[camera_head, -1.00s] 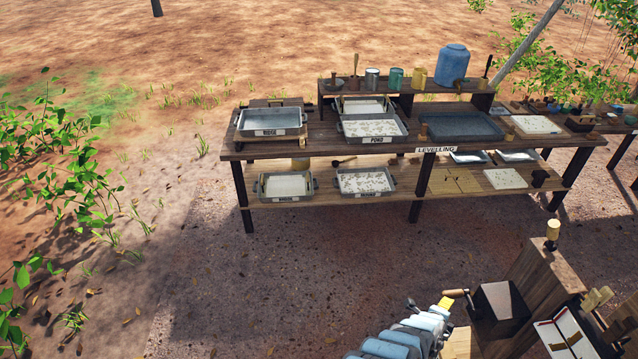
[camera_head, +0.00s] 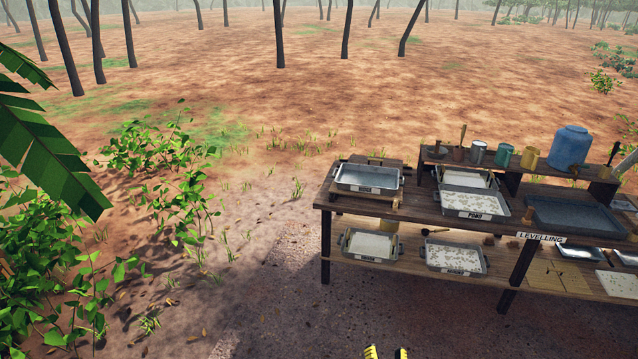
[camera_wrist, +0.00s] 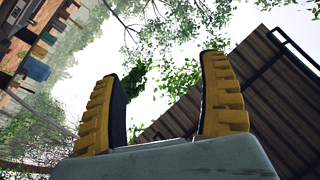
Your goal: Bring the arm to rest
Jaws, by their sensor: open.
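My gripper (camera_wrist: 165,110) fills the lower middle of the wrist view. Its two yellow ridged fingers with dark inner pads stand well apart, with nothing between them. It points up toward pale sky and leaves. In the head view only the yellow fingertips of my gripper (camera_head: 386,353) show at the bottom edge, over open ground in front of the bench. The rest of my arm is out of the head view.
A two-level wooden bench (camera_head: 415,208) stands at the right with several trays, tins and a blue drum (camera_head: 569,147). Green shrubs (camera_head: 160,180) grow at the left. Bare ground lies between. The wrist view shows a corrugated roof (camera_wrist: 265,90) at the right.

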